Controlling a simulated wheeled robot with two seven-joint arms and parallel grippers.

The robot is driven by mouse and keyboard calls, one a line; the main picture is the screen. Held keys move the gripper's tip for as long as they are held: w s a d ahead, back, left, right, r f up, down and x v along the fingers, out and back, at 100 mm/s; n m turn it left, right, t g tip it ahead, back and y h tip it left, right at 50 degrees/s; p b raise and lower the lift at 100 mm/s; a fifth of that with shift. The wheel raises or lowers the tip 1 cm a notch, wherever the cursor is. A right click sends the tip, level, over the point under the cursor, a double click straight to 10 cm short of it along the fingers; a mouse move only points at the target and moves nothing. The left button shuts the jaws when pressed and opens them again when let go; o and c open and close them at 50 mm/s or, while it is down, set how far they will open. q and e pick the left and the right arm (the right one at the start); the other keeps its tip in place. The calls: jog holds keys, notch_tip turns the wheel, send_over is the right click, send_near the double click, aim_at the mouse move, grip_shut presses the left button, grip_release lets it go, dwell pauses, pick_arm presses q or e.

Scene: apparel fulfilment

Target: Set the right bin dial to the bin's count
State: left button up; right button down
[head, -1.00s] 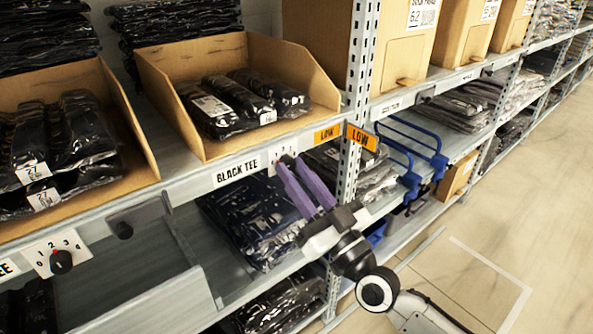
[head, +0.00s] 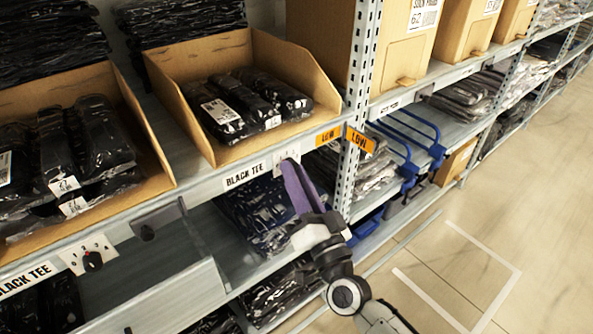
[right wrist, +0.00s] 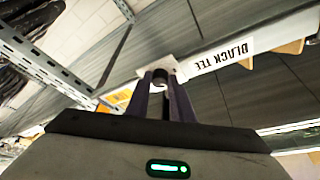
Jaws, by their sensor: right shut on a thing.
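The right bin (head: 307,67) is an open cardboard bin on the upper shelf. Three black bagged tees (head: 240,110) show in it. Below its front edge, on the shelf rail, is the white plate of the right bin dial (head: 287,153), beside a BLACK TEE label. My right gripper (head: 290,167) reaches up to this dial from below, its purple fingers shut on the knob. In the right wrist view the fingertips (right wrist: 161,76) meet at the knob in front of the white plate. The fingers hide the knob's pointer and most numbers. My left gripper is not in view.
A left cardboard bin (head: 147,140) holds several black bagged tees. Its dial (head: 92,260) sits on the rail below. Orange LOW tags (head: 360,140) hang by the perforated upright (head: 362,75). Folded garments lie on the lower shelf. The floor at right is clear.

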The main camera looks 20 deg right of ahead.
dwell(0.4)
jog(key=c, duration=1.5)
grip_release()
jog(key=shift+c, duration=0.2)
jog(key=shift+s, duration=0.1)
jog(key=b+v, duration=0.1)
jog(key=v, duration=0.9)
jog(key=shift+s+f, duration=0.1)
